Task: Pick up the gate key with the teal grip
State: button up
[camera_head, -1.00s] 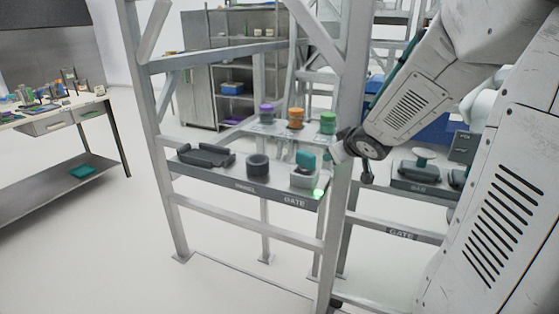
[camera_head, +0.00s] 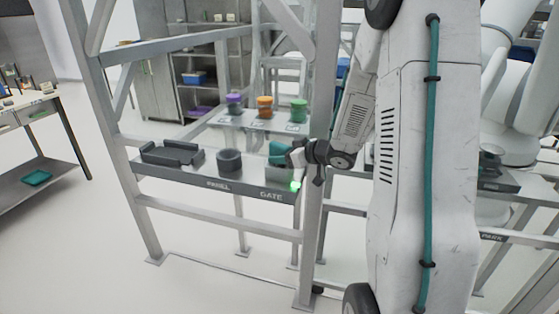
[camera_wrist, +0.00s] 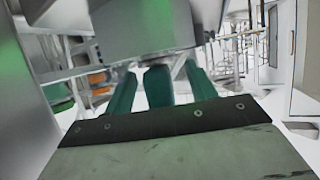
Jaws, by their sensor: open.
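The gate key's teal grip (camera_head: 277,152) stands at the right end of the grey shelf, above the GATE label. Its lower part and the block under it are partly hidden by my gripper (camera_head: 298,158), which reaches in from the right, close beside the grip. In the wrist view, a teal upright piece, apparently the grip (camera_wrist: 158,88), shows between the two green-teal fingers of my gripper (camera_wrist: 160,78). The fingers are apart, with narrow gaps to the middle piece. I cannot tell whether either touches it.
A dark round ring (camera_head: 230,160) stands above the PANEL label, with a dark cradle (camera_head: 172,153) left of it. Purple (camera_head: 234,104), orange (camera_head: 265,106) and green (camera_head: 299,110) knobbed items stand behind. A metal frame post (camera_head: 316,230) rises close to my arm.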

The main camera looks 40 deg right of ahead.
jog(key=shift+x, duration=0.9)
jog(key=shift+d, duration=0.1)
jog(key=c, duration=1.2)
jog(key=shift+r, duration=0.1)
notch_tip(320, 180, up, 10)
jog(key=shift+f, duration=0.1)
jog(key=shift+r, duration=3.05)
